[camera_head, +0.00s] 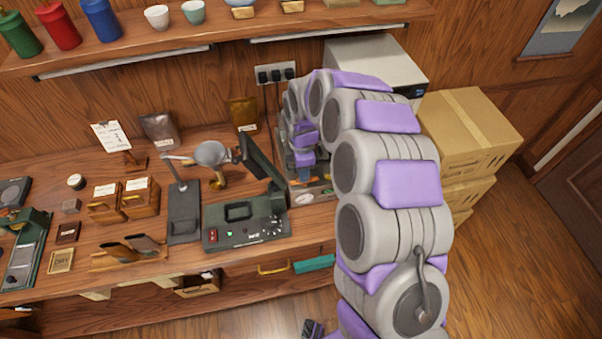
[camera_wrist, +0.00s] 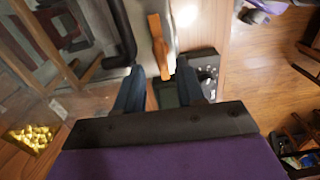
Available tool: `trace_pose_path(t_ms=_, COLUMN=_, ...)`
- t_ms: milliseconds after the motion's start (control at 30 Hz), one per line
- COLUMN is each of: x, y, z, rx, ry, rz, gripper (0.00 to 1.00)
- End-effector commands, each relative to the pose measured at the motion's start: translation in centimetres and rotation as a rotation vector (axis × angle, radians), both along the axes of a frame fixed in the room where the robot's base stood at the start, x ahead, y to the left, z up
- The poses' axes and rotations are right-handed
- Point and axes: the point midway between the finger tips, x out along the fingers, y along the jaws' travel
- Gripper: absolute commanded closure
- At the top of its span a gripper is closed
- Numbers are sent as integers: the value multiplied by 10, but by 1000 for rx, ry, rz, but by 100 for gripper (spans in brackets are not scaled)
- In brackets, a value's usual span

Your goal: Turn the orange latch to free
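The orange latch (camera_wrist: 157,40) is a narrow bar seen in the wrist view on a pale, shiny panel. It runs roughly up and down the picture, and its near end lies between my fingertips in the picture. My gripper (camera_wrist: 160,68) is open, with one dark finger on each side of that end. I cannot tell whether either finger touches the latch. A dark curved handle or tube (camera_wrist: 122,38) lies left of the latch. In the head view my arm reaches to a clear-sided unit (camera_head: 312,189) on the bench; I cannot make out the latch there.
A dark green machine (camera_head: 222,240) with a raised lid stands left of the clear-sided unit. A dial panel (camera_wrist: 209,68) is close to my right finger in the wrist view. A pale appliance (camera_head: 375,62) and cardboard boxes (camera_head: 470,130) stand to the right. A shelf (camera_head: 200,37) runs above.

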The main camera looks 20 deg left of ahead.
Motion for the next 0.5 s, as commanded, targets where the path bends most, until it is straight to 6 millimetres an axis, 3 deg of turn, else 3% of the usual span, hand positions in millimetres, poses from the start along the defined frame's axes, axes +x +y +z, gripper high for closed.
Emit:
trace_pose_path(t_ms=300, x=3, y=3, z=74, rx=3, ry=-7, rz=-1, gripper=62)
trace_pose_path(t_ms=500, x=2, y=4, z=111, rx=-1, ry=-2, rz=0, gripper=62)
